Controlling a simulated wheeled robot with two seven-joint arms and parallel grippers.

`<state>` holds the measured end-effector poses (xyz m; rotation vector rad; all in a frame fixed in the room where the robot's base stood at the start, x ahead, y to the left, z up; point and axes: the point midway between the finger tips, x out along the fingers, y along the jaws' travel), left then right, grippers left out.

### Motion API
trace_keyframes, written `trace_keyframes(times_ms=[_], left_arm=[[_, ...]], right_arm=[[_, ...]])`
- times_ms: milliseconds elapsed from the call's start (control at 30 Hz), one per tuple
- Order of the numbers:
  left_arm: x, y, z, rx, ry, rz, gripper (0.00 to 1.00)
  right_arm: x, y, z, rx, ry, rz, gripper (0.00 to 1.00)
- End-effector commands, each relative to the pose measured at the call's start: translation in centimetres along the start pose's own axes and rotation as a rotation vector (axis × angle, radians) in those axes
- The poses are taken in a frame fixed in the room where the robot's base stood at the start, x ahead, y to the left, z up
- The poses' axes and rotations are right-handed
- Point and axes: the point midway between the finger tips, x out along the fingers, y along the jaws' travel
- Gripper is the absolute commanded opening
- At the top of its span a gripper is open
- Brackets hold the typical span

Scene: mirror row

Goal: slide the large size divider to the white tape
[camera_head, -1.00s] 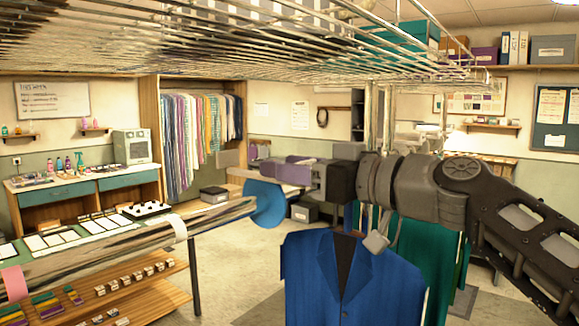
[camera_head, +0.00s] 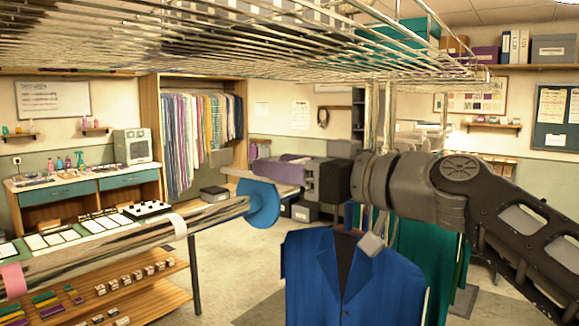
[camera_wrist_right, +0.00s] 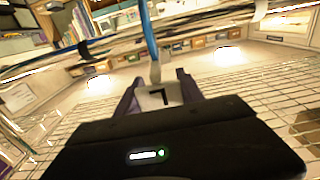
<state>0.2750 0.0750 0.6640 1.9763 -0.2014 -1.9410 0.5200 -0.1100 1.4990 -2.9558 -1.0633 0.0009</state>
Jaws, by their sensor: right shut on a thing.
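The large size divider (camera_head: 260,204) is a blue disc on the metal rail at centre left in the head view. In the right wrist view the divider (camera_wrist_right: 150,38) shows as a thin blue strip, seen nearly edge-on, above a pale tab (camera_wrist_right: 158,96) with a dark L-like mark. My right gripper (camera_head: 274,178) is shut on this tab; the two fingers flank it in the right wrist view (camera_wrist_right: 159,92). The white tape (camera_head: 178,224) is a band around the rail, left of the divider and apart from it. My left gripper is out of view.
The rail carries a pink tape band (camera_head: 12,281) farther left. A blue jacket (camera_head: 355,280) and green garments (camera_head: 425,255) hang below my right arm. A wire rack (camera_head: 220,45) spans overhead. A wooden shelf (camera_head: 130,297) with small items is under the rail.

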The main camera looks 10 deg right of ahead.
Motion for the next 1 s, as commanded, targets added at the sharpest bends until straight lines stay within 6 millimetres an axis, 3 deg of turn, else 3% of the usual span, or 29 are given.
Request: trace_keyframes(times_ms=[233, 600, 800, 1000], left_arm=[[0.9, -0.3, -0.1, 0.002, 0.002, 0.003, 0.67], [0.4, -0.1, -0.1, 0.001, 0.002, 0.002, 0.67], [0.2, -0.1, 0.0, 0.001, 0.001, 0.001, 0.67], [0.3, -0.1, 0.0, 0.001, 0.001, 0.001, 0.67]], right_arm=[[-0.1, -5.4, 0.1, -0.004, 0.002, -0.004, 0.00], [-0.1, -13.7, -0.1, -0.003, 0.000, -0.002, 0.00], [-0.1, -15.4, -0.1, -0.001, 0.001, -0.002, 0.00], [-0.1, -15.5, -0.1, 0.000, 0.001, -0.002, 0.00]])
